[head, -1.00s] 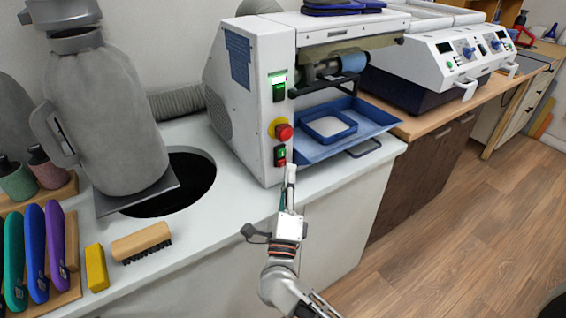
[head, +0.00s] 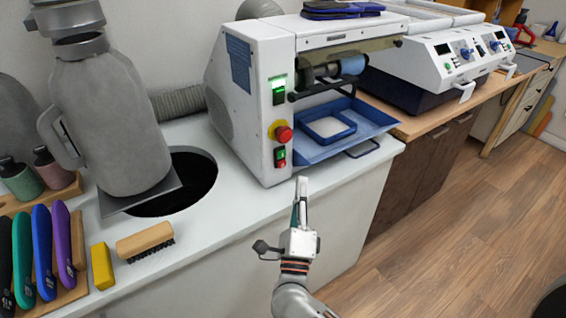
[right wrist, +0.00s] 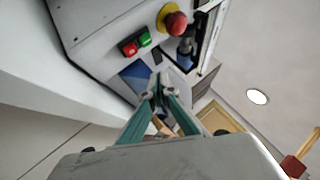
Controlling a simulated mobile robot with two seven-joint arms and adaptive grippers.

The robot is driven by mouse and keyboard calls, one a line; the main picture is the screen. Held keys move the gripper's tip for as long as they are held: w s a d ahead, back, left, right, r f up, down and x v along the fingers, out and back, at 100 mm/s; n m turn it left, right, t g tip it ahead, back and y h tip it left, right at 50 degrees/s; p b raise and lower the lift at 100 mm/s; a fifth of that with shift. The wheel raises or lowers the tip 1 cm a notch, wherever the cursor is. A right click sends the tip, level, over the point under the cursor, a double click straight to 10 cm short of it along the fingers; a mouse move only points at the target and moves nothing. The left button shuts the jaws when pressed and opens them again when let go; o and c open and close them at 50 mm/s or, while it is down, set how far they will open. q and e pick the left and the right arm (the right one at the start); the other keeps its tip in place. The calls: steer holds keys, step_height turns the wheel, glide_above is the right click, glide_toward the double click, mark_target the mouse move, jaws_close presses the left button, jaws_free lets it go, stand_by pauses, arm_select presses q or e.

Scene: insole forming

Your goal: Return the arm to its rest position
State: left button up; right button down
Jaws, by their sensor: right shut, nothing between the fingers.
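My right gripper (head: 300,182) is shut and empty. In the head view it points up from the bottom edge, in front of the white machine (head: 237,110) and apart from its control buttons. The machine's red emergency knob (head: 283,133) and the small green and red switch (head: 280,157) sit just above and left of the fingertips. In the right wrist view the closed fingertips (right wrist: 158,92) meet below the red knob (right wrist: 174,22) and the green and red buttons (right wrist: 137,43). My left gripper does not show.
A blue tray (head: 375,122) with a blue frame (head: 329,128) juts from the machine. A grey jug-like vessel (head: 108,125) stands by a round dark hole (head: 190,185). A wooden brush (head: 145,242), a yellow block (head: 102,266) and coloured tools lie at left.

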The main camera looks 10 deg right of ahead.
stand_by(0.7)
steer(key=s+a+f+n+g+y, duration=0.2)
steer(key=s+f+n+y, duration=0.35)
steer(key=n, duration=0.55)
steer(key=s+a+f+n+g+y, duration=0.2)
steer(key=s+a+f+n+y, duration=0.1)
steer(key=f+n+y, duration=0.65)
steer(key=s+d+f+n+g+h, duration=0.2)
steer(key=s+d+f+n+g, duration=0.1)
steer(key=s+d+f+n, duration=0.1)
steer(key=s+d+f+n+g+h, duration=0.2)
steer(key=s+d+f+n+g, duration=0.1)
steer(key=s+f, duration=0.4)
step_height(320, 180, down, 2)
steer(key=shift+s+d+f+n+g, duration=0.15)
steer(key=shift+d+n+g, duration=0.25)
steer(key=shift+d+n, duration=0.6)
steer(key=shift+a+n, duration=0.25)
stand_by(1.9)
